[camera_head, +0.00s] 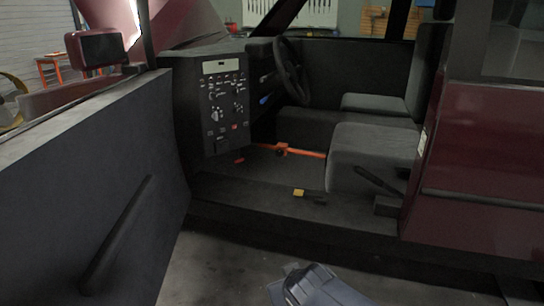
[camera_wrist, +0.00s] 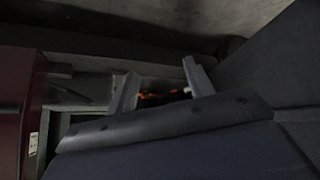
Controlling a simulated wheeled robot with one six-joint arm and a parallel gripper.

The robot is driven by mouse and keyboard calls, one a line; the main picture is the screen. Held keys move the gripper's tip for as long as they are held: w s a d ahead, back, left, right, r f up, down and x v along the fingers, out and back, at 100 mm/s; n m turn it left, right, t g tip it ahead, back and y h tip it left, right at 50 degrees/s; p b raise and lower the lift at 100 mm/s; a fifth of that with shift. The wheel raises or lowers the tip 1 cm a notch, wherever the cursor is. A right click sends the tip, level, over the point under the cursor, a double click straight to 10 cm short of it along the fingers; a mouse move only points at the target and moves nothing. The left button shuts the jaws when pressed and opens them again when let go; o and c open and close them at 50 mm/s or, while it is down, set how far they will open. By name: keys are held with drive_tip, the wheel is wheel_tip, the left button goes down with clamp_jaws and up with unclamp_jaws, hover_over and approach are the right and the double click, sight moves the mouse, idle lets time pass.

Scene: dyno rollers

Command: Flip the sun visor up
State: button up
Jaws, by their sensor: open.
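I cannot make out the sun visor in either view; the roof area above the windscreen is outside the head view. In the wrist view my gripper (camera_wrist: 160,80) has its two grey fingers apart, with nothing between them that I can see it touching. Past the fingers, small orange parts show in the dim car interior. In the head view a grey part of my arm (camera_head: 318,288) shows at the bottom edge, outside the car and below the sill.
The open dark door (camera_head: 90,190) with its handle bar (camera_head: 118,235) stands at left. The dashboard panel (camera_head: 222,105), steering wheel (camera_head: 291,70) and grey seat (camera_head: 370,157) are inside. An orange bar (camera_head: 300,152) lies across the footwell.

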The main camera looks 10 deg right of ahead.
drive_tip(key=w+d+r+n+h+p, duration=0.2)
drive_tip(key=r+p, duration=0.4)
drive_tip(key=r, duration=0.5)
drive_tip(key=w+d+r+n+t+h+p, duration=0.1)
drive_tip(key=w+r+n+h+p, duration=0.1)
drive_tip(key=r+p, duration=0.4)
drive_tip(key=w+d+r+n+h+p, duration=0.2)
drive_tip(key=w+r+p, duration=0.2)
drive_tip(key=r, duration=1.2)
drive_tip(key=shift+d+r+n+t+p, duration=0.3)
drive_tip(key=shift+d+r+n+p, duration=0.1)
drive_tip(key=shift+p, duration=1.05)
clamp_jaws()
drive_tip(key=w+r+t+h+p, duration=0.1)
drive_tip(key=r+h+p, duration=0.2)
drive_tip(key=r, duration=1.2)
drive_tip(key=w+d+r+n+t+h+p, duration=0.1)
drive_tip(key=r+h+p, duration=0.3)
drive_tip(key=r+p, duration=0.6)
wheel_tip(320, 180, up, 6)
drive_tip(key=shift+w+d+n+t, duration=0.3)
drive_tip(key=shift+w+t, duration=0.1)
drive_tip(key=shift+w, duration=0.25)
